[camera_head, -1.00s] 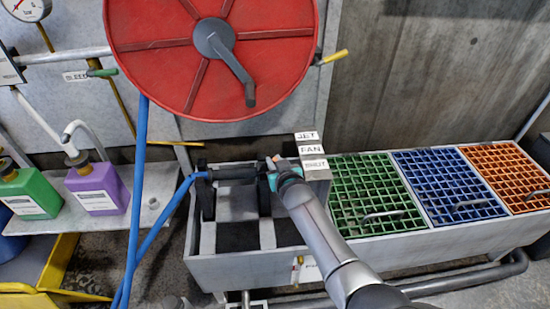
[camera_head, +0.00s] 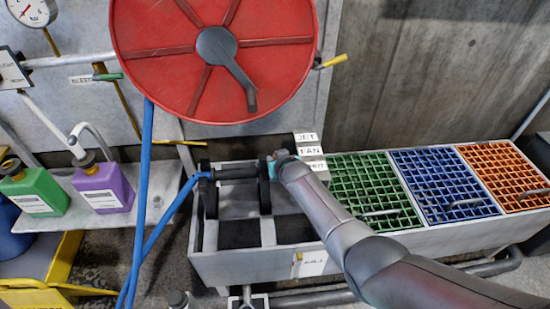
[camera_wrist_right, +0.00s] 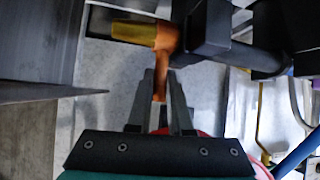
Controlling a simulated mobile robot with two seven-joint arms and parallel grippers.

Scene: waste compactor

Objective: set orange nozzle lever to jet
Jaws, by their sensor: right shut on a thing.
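The orange nozzle lever (camera_wrist_right: 164,72) shows in the right wrist view, with its lower end between the fingers of my right gripper (camera_wrist_right: 160,100), which is shut on it. A yellow cylindrical tip (camera_wrist_right: 134,34) sits at the lever's upper left. In the head view the dark nozzle (camera_head: 236,173) lies across two black supports over the trough, and my right gripper (camera_head: 275,164) is at its right end. My own wrist hides the lever there. The stacked signs JET (camera_head: 306,138), FAN (camera_head: 310,151) and SHUT, partly covered, stand just right. My left gripper is not in view.
A red hose reel (camera_head: 150,60) with a crank hangs above the nozzle, and a blue hose (camera_head: 139,215) runs down at left. Green (camera_head: 370,190), blue and orange grates lie to the right. Green and purple bottles (camera_head: 104,190) stand on the left shelf.

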